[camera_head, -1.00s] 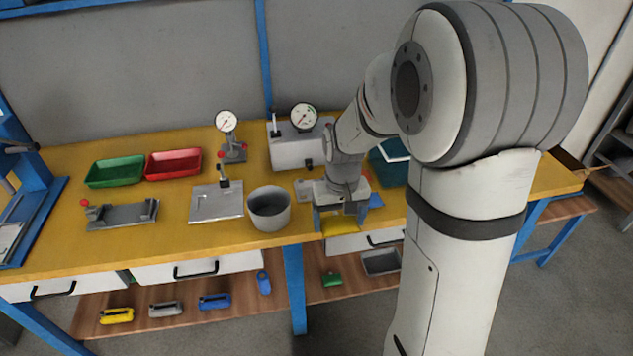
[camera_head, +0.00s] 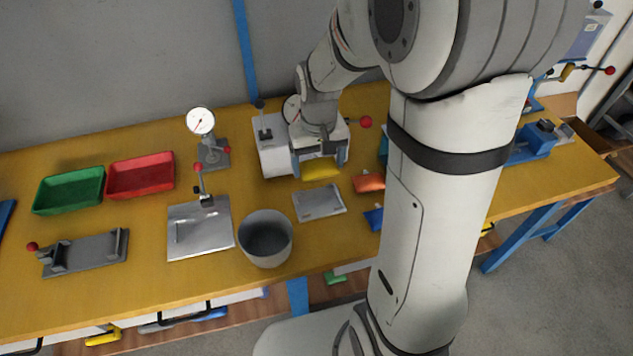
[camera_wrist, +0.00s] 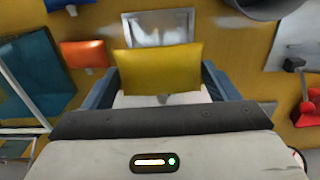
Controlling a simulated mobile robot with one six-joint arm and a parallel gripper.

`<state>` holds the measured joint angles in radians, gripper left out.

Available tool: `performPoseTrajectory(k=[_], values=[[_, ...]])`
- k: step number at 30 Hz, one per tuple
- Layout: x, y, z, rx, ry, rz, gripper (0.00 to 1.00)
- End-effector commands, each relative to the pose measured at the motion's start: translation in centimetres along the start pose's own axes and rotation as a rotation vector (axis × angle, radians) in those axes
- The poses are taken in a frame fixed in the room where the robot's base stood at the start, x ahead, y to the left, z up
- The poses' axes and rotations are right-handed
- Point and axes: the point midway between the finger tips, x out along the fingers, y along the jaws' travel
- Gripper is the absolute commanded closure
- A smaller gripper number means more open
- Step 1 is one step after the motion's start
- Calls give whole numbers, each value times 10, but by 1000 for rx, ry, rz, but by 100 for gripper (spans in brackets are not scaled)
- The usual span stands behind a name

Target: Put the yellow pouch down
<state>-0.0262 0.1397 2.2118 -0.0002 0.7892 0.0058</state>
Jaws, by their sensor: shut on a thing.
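The yellow pouch (camera_head: 320,169) hangs between the blue fingers of my gripper (camera_head: 321,166), just behind a silver metal plate (camera_head: 320,202) on the yellow bench. In the wrist view the yellow pouch (camera_wrist: 158,68) fills the space between the fingers of my gripper (camera_wrist: 160,84), and the metal plate (camera_wrist: 158,27) shows beyond it. My gripper is shut on the pouch. I cannot tell the exact gap between the pouch and the bench.
An orange pouch (camera_head: 369,182) and a blue pouch (camera_head: 374,217) lie right of the plate. A grey bin (camera_head: 265,238) stands left of it. A dial gauge box (camera_head: 272,150) is close behind my gripper. Red (camera_head: 140,175) and green (camera_head: 69,190) trays sit farther left.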

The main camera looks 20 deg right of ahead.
Motion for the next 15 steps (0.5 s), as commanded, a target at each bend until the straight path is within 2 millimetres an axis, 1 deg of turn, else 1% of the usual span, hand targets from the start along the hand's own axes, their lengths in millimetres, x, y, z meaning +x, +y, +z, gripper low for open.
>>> performPoseTrajectory(k=[2,6,9,14,15], values=[[9,0,1,1,-5,0,41],[36,2,1,6,-8,0,41],[52,3,1,10,-5,0,41],[66,4,1,13,-4,0,41],[72,5,1,14,-4,0,41]])
